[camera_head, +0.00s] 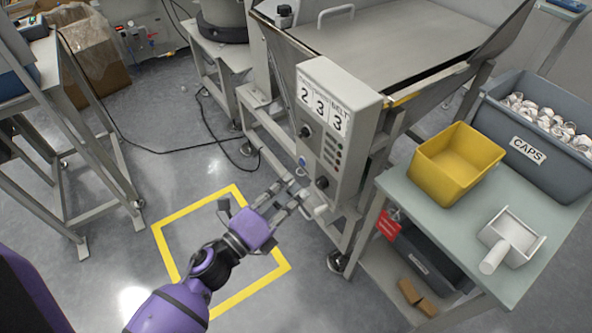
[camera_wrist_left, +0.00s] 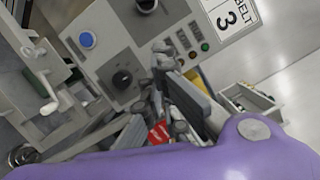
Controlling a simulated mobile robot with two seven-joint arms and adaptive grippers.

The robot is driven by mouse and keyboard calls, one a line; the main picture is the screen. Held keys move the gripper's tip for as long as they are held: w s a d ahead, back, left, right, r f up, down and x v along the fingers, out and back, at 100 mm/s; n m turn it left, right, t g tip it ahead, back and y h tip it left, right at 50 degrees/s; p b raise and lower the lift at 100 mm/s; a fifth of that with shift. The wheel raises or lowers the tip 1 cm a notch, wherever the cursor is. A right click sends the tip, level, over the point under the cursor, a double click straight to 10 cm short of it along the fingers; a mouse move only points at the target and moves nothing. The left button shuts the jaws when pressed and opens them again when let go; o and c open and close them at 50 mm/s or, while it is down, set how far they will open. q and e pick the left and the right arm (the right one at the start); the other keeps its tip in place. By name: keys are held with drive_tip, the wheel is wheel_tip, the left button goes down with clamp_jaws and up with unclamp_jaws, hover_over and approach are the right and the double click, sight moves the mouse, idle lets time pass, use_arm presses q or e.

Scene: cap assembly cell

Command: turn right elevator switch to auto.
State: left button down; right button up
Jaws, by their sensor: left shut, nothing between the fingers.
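A grey control box (camera_head: 340,90) with labels 2, 3, 3 stands on the machine's front. It carries an upper black rotary knob (camera_head: 305,131) and a lower black rotary knob (camera_head: 322,183), with a blue button (camera_head: 301,161) between. The lower knob also shows in the left wrist view (camera_wrist_left: 122,79), beside the blue button (camera_wrist_left: 87,39). I cannot read which way either knob points or which is the elevator switch. My left gripper (camera_head: 304,199) is shut and empty, just in front of the lower knob; contact cannot be told. My right gripper is out of view.
A yellow floor square (camera_head: 165,250) lies beneath my arm.

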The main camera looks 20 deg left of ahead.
sight(318, 144)
use_arm(q)
drive_tip(key=p+x, duration=0.1)
drive_tip(key=x, duration=0.8)
drive_tip(key=shift+a+r, duration=0.1)
drive_tip(key=shift+w+a+r+p, duration=0.35)
drive_tip(key=shift+w+a+r, duration=0.1)
drive_tip(key=shift+w+a, duration=0.4)
drive_tip(key=shift+w+a+r, duration=0.15)
drive_tip(key=shift+w+a, duration=0.25)
drive_tip(key=shift+a, duration=0.2)
